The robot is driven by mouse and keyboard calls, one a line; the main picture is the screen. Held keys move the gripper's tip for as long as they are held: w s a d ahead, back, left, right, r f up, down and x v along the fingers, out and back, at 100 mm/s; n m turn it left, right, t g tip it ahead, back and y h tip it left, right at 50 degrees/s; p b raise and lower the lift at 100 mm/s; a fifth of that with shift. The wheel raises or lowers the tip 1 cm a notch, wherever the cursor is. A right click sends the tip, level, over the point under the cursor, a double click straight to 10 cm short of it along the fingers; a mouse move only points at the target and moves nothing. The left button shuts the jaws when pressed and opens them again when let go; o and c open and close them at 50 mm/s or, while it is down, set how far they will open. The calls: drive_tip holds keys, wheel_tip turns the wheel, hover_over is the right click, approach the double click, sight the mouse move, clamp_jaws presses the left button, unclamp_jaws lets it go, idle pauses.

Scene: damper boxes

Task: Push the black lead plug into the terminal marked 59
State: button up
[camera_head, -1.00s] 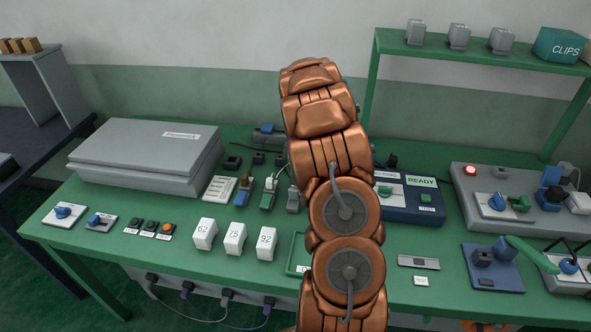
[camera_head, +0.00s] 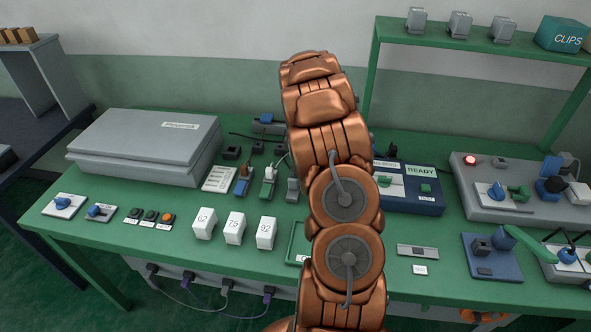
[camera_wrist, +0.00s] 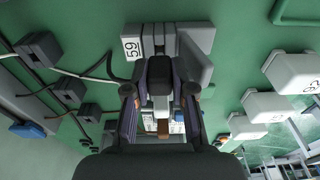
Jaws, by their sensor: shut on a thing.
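The terminal marked 59 is a grey block (camera_wrist: 198,42) at the top middle of the wrist view, with a white "59" label (camera_wrist: 132,48) on its left. My gripper (camera_wrist: 160,90) is shut on the black lead plug (camera_wrist: 160,70), which is held between its two fingers. The plug is in front of the grey block and overlaps it in the picture. I cannot tell whether the plug touches the terminal or sits in it. In the head view my copper arm hides the gripper and plug.
Dark sockets (camera_wrist: 38,50) with cables lie at left in the wrist view. White numbered blocks (camera_head: 235,226) stand at the bench front. Blue and green connectors (camera_head: 268,182) stand left of my arm; a dark blue READY unit (camera_head: 412,205) is close on its right.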

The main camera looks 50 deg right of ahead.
drive_tip(key=shift+f+b, duration=0.9)
drive_tip(key=shift+f, duration=0.2)
idle(0.6)
drive_tip(key=o, duration=1)
drive_tip(key=shift+c, duration=0.2)
wheel_tip(320, 180, up, 12)
drive_tip(key=s+d, duration=0.1)
drive_tip(key=shift+s, duration=0.15)
